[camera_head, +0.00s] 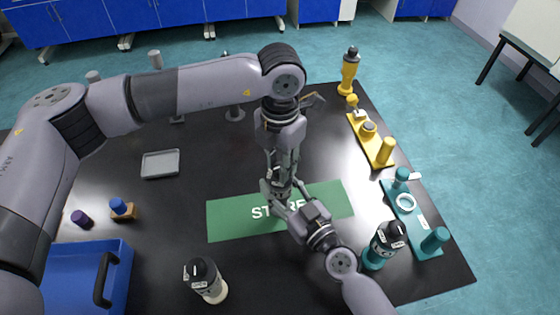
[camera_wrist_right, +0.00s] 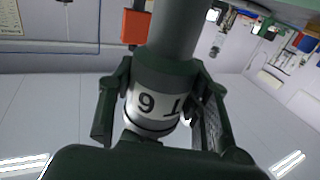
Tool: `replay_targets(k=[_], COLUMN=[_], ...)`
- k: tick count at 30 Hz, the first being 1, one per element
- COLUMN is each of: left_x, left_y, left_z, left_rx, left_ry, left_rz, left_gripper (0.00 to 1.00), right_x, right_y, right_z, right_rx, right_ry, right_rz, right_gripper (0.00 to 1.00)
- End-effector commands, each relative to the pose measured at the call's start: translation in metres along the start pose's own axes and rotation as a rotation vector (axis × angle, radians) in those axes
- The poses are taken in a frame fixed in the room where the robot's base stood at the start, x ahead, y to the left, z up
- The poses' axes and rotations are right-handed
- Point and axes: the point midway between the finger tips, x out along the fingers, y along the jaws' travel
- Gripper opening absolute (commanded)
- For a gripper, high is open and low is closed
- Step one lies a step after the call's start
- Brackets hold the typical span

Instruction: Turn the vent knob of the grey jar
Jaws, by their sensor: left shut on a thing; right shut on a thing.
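The grey jar (camera_head: 277,187) stands on the green mat (camera_head: 230,221), mostly hidden between my two grippers. In the right wrist view the jar (camera_wrist_right: 152,104) shows a white label band with dark upside-down characters and a dark band beside it. My right gripper (camera_head: 283,198) is shut around the jar's body from the front. Its fingers (camera_wrist_right: 160,108) lie on both sides of the jar in the wrist view. My left gripper (camera_head: 282,174) points down from above and is shut at the jar's top. The vent knob is hidden by the left fingers, so its turn cannot be told.
A cream bottle (camera_head: 207,283) and blue crate (camera_head: 121,276) stand at the front left. A teal bottle (camera_head: 378,253), teal rack (camera_head: 418,222) and yellow rack (camera_head: 367,144) are on the right. A grey tray (camera_head: 160,164) lies at the left. Table between tray and mat is clear.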

Motion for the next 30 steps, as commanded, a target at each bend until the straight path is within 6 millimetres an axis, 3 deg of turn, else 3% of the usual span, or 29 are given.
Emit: replay_targets(k=[18,30], left_x=[-0.0003,-0.0003], left_y=[0.0001,0.0003], left_z=[0.0004,0.0007], left_rx=[-0.58,-0.848], left_ry=[-0.001,-0.003], left_rz=[0.0,-0.001], left_gripper=[0.0,0.0], right_x=[-0.0002,-0.0003], right_y=[-0.0008,-0.0009], right_z=[0.0007,0.0008], right_rx=[0.0,0.0], right_ry=[-0.002,-0.002], right_rz=[-0.002,-0.002], right_gripper=[0.12,0.12])
